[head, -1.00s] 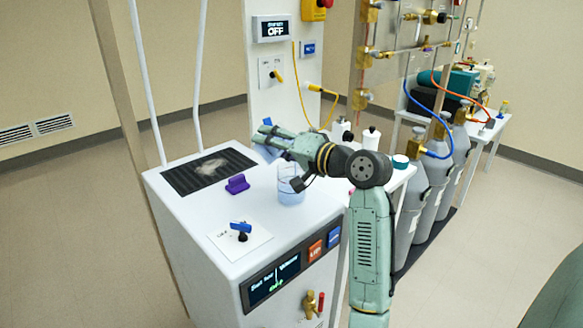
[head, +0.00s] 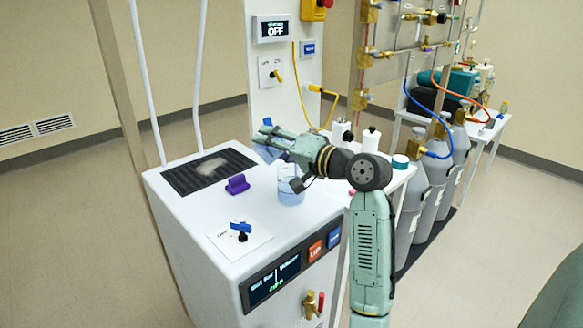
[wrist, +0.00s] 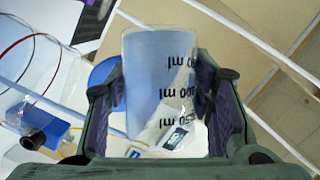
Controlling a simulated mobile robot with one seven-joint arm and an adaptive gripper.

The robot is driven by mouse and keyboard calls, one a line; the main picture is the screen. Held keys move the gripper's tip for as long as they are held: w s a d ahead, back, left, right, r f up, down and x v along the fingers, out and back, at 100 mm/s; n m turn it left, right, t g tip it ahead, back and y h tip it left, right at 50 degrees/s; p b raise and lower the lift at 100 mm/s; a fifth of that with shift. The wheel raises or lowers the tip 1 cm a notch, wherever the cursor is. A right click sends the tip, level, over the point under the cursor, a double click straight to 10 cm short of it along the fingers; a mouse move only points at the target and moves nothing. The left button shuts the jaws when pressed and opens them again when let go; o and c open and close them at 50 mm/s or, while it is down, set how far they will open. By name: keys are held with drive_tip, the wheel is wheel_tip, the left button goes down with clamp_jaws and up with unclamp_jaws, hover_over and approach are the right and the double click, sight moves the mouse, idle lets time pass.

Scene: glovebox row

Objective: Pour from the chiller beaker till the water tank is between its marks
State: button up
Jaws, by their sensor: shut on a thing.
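My gripper (head: 268,140) is shut on the chiller beaker (wrist: 160,85), a clear beaker with black ml marks and bluish water. In the head view the gripper hides most of the beaker; a pale blue part shows (head: 266,153). The water tank (head: 291,188) seems to be the clear cylinder on the white chiller's top, with bluish water low in it, just below and in front of my gripper. In the wrist view a clear cylinder with a red and a dark ring (wrist: 30,68) is at left, apart from the beaker. I cannot tell the water level against those marks.
The white chiller (head: 190,210) has a dark grille (head: 208,170), a purple piece (head: 237,184), a blue-handled valve (head: 241,228) and a front display (head: 274,280). White bottles (head: 371,139) stand right of my gripper. Gas cylinders (head: 418,205) are farther right.

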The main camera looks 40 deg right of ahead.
drive_tip(key=shift+f+m, duration=0.1)
drive_tip(key=shift+m, duration=0.2)
idle(0.8)
drive_tip(key=shift+d+r+m+t+p, duration=0.1)
drive_tip(key=shift+r+m+t+p, duration=0.45)
drive_tip(key=shift+m, duration=0.35)
idle(2.6)
